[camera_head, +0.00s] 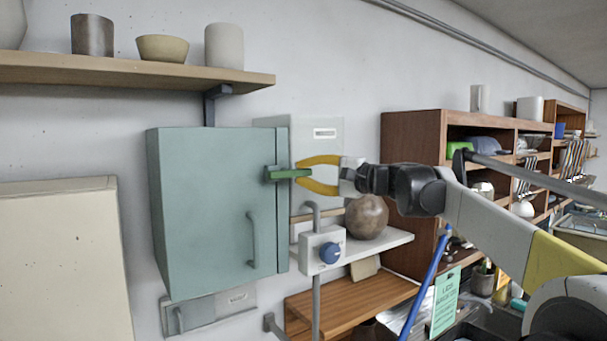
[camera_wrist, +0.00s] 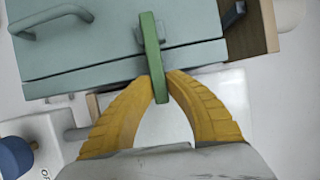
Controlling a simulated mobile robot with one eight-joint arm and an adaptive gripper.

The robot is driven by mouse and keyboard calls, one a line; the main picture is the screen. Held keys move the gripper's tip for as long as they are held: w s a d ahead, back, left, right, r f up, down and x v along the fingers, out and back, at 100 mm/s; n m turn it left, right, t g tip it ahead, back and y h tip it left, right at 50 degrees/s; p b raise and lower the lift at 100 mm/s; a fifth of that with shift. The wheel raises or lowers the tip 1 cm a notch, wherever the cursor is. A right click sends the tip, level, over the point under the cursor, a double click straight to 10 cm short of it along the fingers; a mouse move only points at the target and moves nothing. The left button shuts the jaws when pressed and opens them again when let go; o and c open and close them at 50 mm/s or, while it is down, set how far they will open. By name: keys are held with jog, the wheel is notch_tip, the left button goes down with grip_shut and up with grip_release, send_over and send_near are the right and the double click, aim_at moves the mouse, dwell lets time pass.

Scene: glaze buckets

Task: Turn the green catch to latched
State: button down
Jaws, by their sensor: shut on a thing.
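The green catch (camera_head: 289,174) is a bar on the right edge of the teal cabinet's (camera_head: 205,200) closed door. In the head view it lies about level, its free end reaching right past the cabinet edge. In the wrist view the catch (camera_wrist: 152,55) runs from its mount on the door across the door's edge seam. My gripper (camera_head: 312,174) comes from the right, its yellow fingers closed on the catch's free end. In the wrist view the fingertips (camera_wrist: 160,84) touch the bar from both sides.
A white box with a blue knob (camera_head: 330,252) is below my gripper, on a grey pipe. A round brown pot (camera_head: 367,216) stands on a white shelf behind. A wooden shelf (camera_head: 130,73) with pots hangs above the cabinet. A brown shelf unit (camera_head: 412,160) is to the right.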

jog(key=c, duration=1.7)
grip_release()
jog(key=shift+a, duration=0.1)
jog(key=shift+o, duration=0.2)
jog(key=v, duration=1.2)
